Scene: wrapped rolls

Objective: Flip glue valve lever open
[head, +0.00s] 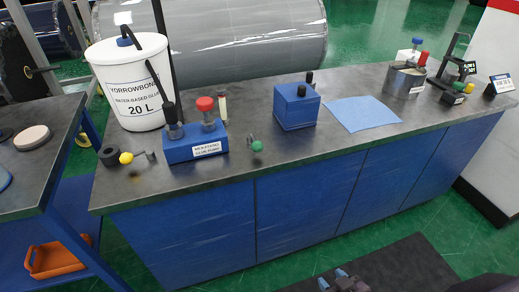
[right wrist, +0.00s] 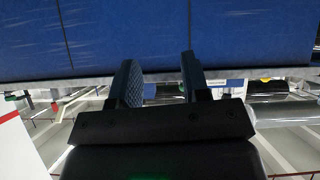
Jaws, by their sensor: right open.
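A blue glue pump block (head: 195,151) with a white label, a black-topped post and a red knob stands on the bench. Left of it, by the front edge, a small fitting has a yellow knob (head: 126,158) and a black cylinder (head: 110,155). Right of it, a green knob (head: 257,146) sits on a short metal stem. I cannot tell which of these is the glue valve lever. My right gripper (head: 341,279) is low in front of the bench, well away from them. In the right wrist view its jaws (right wrist: 159,70) are apart and empty. My left gripper is not in view.
A white 20 L bucket (head: 130,88) stands behind the pump. A blue box (head: 297,105), a blue cloth (head: 362,114) and a metal pot (head: 405,79) are farther right on the bench (head: 340,150). Its blue cabinet front (right wrist: 240,35) faces my right gripper.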

